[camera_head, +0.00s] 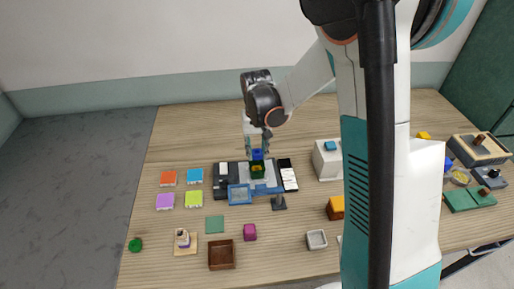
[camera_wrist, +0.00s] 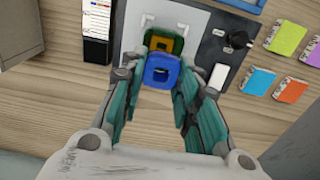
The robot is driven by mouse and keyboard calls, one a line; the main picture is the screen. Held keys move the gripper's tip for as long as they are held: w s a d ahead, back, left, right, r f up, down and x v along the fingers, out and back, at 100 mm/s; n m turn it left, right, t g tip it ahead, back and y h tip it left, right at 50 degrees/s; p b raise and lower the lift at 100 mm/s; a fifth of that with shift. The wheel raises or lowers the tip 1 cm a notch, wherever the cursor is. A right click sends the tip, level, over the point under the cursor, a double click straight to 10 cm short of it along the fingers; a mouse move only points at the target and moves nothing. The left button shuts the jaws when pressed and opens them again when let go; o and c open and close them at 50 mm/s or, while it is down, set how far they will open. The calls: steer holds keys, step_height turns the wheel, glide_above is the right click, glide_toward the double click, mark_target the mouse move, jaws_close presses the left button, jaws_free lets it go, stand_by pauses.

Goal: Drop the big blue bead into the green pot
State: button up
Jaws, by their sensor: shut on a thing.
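The big blue bead (camera_wrist: 163,71) is a square block with a hole through it. In the wrist view it sits between the fingertips of my gripper (camera_wrist: 162,76), which is shut on it. In the head view the blue bead (camera_head: 257,154) is under my gripper (camera_head: 257,150), directly above the green pot (camera_head: 257,173). The green pot also shows in the wrist view (camera_wrist: 151,39), just beyond the bead, with a yellow-orange square in its middle. The bead covers part of the pot; whether they touch, I cannot tell.
The pot stands on a grey and white board (camera_head: 230,182) with a blue-framed panel (camera_head: 239,195). Coloured tiles (camera_head: 168,178) lie to the left, a brown open box (camera_head: 222,256) in front, and a white box (camera_head: 327,160) to the right. The table's back left is clear.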

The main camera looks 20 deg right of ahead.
steer(key=shift+f+b, duration=1.6)
steer(key=shift+f, duration=0.75)
steer(key=o, duration=1.1)
step_height(320, 180, up, 12)
steer(key=s+r+t+b, duration=0.1)
steer(key=s+t, duration=0.1)
steer(key=s, duration=0.5)
steer(key=s+r+n+t, duration=0.1)
steer(key=s+r+t, duration=0.1)
steer(key=s, duration=0.5)
steer(key=s+r+n+t+b, duration=0.1)
steer(key=s+r+t, duration=0.1)
steer(key=s, duration=0.6)
steer(key=shift+r+t+b, duration=0.15)
steer(key=shift+t+b, duration=0.2)
steer(key=shift+t, duration=0.25)
